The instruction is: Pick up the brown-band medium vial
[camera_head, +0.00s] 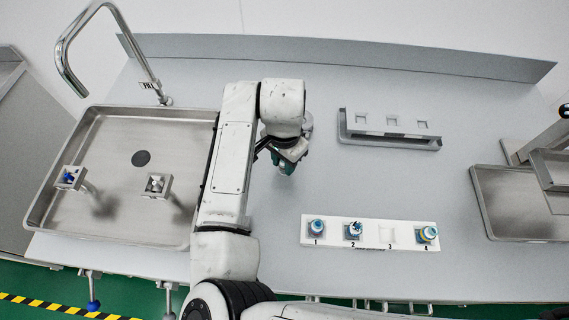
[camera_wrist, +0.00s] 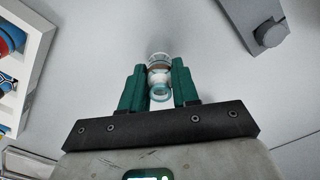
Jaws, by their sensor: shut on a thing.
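My gripper (camera_head: 288,163) is shut on a small clear vial (camera_wrist: 159,91). In the head view my arm hides the vial. My gripper is over the bare counter, between the sink and the grey rack. The white numbered holder (camera_head: 345,243) has vials in slots 1, 2 and 4, and slot 3 (camera_head: 389,235) is empty.
The sink (camera_head: 110,215) with a tap (camera_head: 120,45) lies to the left. A grey rack (camera_head: 389,138) with three square openings stands right of my gripper. A metal tray (camera_head: 500,205) is at the far right. The counter between the rack and holder is clear.

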